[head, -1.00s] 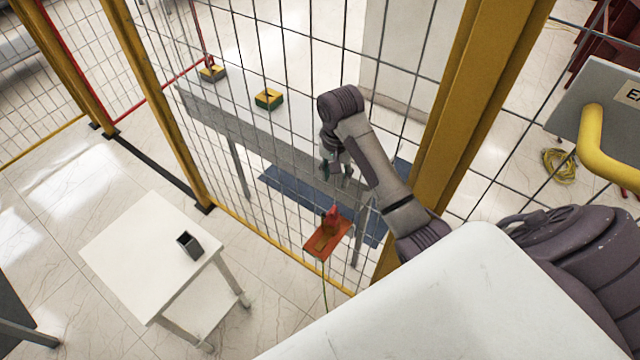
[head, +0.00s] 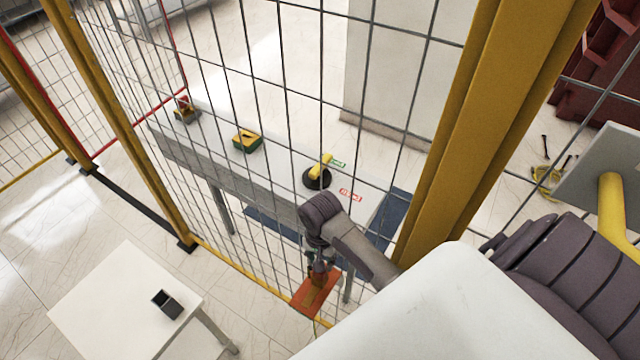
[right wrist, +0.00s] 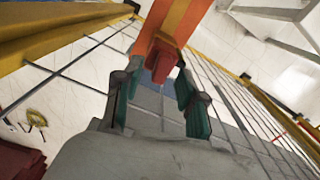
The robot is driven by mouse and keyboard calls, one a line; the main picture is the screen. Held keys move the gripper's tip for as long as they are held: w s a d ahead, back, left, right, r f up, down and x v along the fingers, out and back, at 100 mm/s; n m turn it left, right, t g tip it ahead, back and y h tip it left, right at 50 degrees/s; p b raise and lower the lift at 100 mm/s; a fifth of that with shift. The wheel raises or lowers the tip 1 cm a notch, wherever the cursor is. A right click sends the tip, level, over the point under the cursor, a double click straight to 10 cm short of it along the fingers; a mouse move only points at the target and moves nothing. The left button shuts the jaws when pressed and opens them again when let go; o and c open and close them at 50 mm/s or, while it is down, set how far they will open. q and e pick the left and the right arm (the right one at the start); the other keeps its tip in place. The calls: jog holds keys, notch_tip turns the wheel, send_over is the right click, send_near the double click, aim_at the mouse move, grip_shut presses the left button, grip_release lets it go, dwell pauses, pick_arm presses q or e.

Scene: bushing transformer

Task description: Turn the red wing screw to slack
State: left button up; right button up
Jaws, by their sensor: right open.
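An orange plate (head: 312,297) sits at the mesh fence, low by the near end of the grey table. It also shows at the top of the right wrist view (right wrist: 181,18). The red wing screw (right wrist: 163,62) stands out from the plate in the right wrist view. My right gripper (right wrist: 156,78) is open, with one green-padded finger to each side of the screw's end; I cannot tell whether either touches it. In the head view my right gripper (head: 318,266) is just above the plate and largely hides the screw. My left gripper is not in view.
The yellow-framed mesh fence (head: 285,130) runs beside my arm. Beyond it, the grey table (head: 275,172) holds a yellow-handled black round part (head: 318,177) and a green-yellow block (head: 246,141). A white side table (head: 105,305) with a dark open box (head: 167,303) stands at lower left.

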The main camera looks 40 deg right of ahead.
jog(key=shift+s, duration=0.1)
jog(key=shift+c, duration=0.4)
grip_shut()
jog(key=shift+n, duration=0.3)
jog(key=n, duration=0.3)
jog(key=shift+n, duration=0.3)
jog(key=n, duration=0.3)
jog(key=shift+a+n, duration=0.15)
jog(key=shift+n, duration=0.15)
jog(key=n, duration=0.5)
jog(key=shift+a, duration=0.1)
jog(key=shift+a+n, duration=0.1)
jog(key=shift+n, duration=1.4)
